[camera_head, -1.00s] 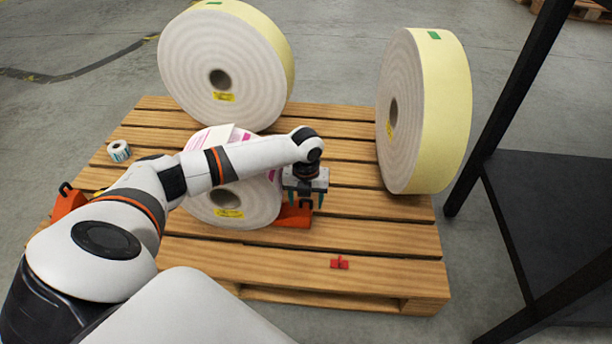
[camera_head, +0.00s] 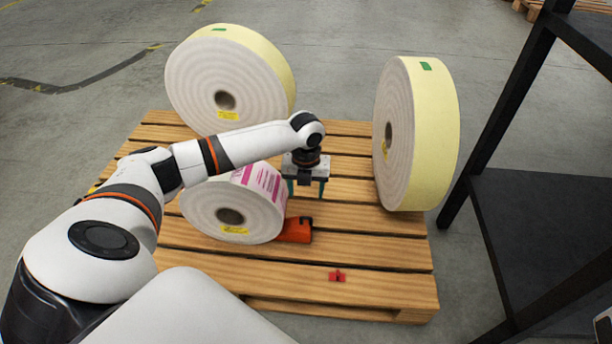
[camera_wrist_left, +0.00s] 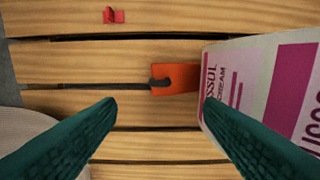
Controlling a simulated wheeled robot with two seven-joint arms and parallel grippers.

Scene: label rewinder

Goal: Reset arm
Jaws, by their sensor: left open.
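My left arm reaches in from the left across the pallet. My left gripper (camera_head: 306,190) is open and empty, its green fingers pointing down just right of the pink-and-white label roll (camera_head: 228,214). In the left wrist view its two fingers (camera_wrist_left: 161,97) stand wide apart over the slats. The label roll's printed side (camera_wrist_left: 258,85) shows at the right there. An orange wedge (camera_head: 295,231) sits against the roll's right side, and it also shows between the fingertips in the wrist view (camera_wrist_left: 175,78).
The wooden pallet (camera_head: 375,258) also bears two large yellow-sided rolls, one at the back left (camera_head: 205,85) and one at the right (camera_head: 430,140). A small red piece (camera_head: 338,276) lies near the front. A black frame (camera_head: 490,130) stands at the right.

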